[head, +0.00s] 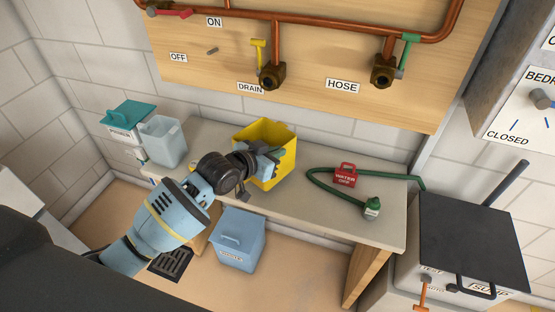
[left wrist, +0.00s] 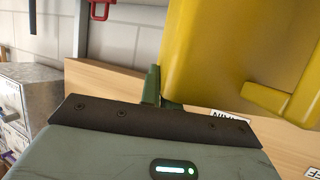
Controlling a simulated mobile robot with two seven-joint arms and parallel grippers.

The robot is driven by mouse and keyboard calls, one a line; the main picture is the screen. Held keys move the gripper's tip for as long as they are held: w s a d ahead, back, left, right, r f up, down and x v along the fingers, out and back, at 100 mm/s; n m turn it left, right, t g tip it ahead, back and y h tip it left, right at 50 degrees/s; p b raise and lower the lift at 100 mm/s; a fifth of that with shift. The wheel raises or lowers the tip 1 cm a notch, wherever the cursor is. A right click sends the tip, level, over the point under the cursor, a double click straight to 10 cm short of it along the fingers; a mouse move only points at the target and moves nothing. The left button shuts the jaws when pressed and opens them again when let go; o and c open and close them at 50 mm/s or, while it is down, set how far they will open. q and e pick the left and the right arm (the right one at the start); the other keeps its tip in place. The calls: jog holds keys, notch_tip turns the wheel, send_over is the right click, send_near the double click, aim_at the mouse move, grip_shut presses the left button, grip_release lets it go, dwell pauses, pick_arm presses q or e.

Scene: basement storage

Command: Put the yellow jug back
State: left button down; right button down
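The yellow jug (head: 285,137) is upright at the back of the grey bench, near its middle. My left gripper (head: 268,162) is at the jug's near side and overlaps it. In the left wrist view the jug (left wrist: 225,50) fills the upper right, and its spout or handle sticks out at the right. The green fingers (left wrist: 158,88) are close together at the middle of the palm, right at the jug's wall, and look shut on it. The jug hides part of the fingers and their tips. My right gripper is in neither view.
A pale translucent jug (head: 163,142) and a teal-lidded container (head: 125,122) are at the bench's left. A green hose (head: 320,190) and red tag (head: 345,176) lie right. A blue bin (head: 238,240) stands below. Copper pipes with valves (head: 272,75) run above.

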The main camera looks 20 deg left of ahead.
pick_arm(q)
jog(key=shift+w, duration=0.2)
jog(key=shift+w+f, duration=0.2)
jog(key=shift+f, duration=1.6)
jog(key=c, duration=2.1)
grip_release()
jog(key=shift+f, duration=0.1)
jog(key=o, duration=0.5)
jog(key=shift+c, duration=0.2)
